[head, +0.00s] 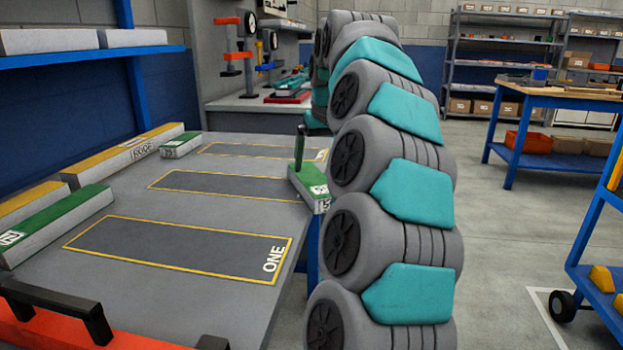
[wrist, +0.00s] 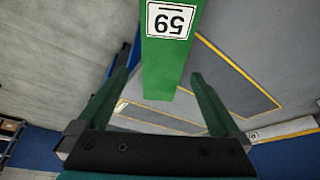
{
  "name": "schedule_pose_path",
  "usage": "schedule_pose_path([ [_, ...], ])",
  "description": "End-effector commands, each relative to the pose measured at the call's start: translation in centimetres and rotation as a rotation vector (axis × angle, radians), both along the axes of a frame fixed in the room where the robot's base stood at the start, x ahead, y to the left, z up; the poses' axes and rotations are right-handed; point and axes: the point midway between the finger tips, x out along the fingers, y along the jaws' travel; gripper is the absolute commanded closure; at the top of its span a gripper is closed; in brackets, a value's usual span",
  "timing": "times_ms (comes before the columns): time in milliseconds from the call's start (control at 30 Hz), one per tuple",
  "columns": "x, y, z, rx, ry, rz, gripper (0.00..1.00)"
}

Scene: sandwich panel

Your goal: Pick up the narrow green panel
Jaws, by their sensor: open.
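A narrow green-topped panel (head: 307,179) with a white label lies near the right edge of the work table, partly hidden behind my arm in the head view. My gripper (wrist: 160,78) is open, with one green finger on each side of the panel and a gap to each. In the head view one finger stands upright over the panel; the rest is hidden by my arm. I cannot tell how high the fingers are above it.
The grey table (head: 170,275) has several yellow-outlined dark slots, the nearest marked "ONE" (head: 185,250). Another green panel (head: 55,225) lies at the left, a small green one (head: 180,145) at the back, with yellow panels (head: 125,152) between. A red handled tray (head: 60,325) is in front.

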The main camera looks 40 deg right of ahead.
Motion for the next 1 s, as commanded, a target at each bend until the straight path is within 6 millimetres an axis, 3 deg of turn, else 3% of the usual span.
schedule_pose_path([
  [367,1.2,-0.1,-2.7,0.001,0.000,0.002,0.00],
  [600,2.5,-0.4,-5.7,0.001,-0.001,0.000,0.00],
  [867,2.7,-0.5,-6.1,0.000,-0.002,0.000,0.00],
  [1000,2.7,-0.5,-6.1,0.000,-0.002,0.000,0.16],
])
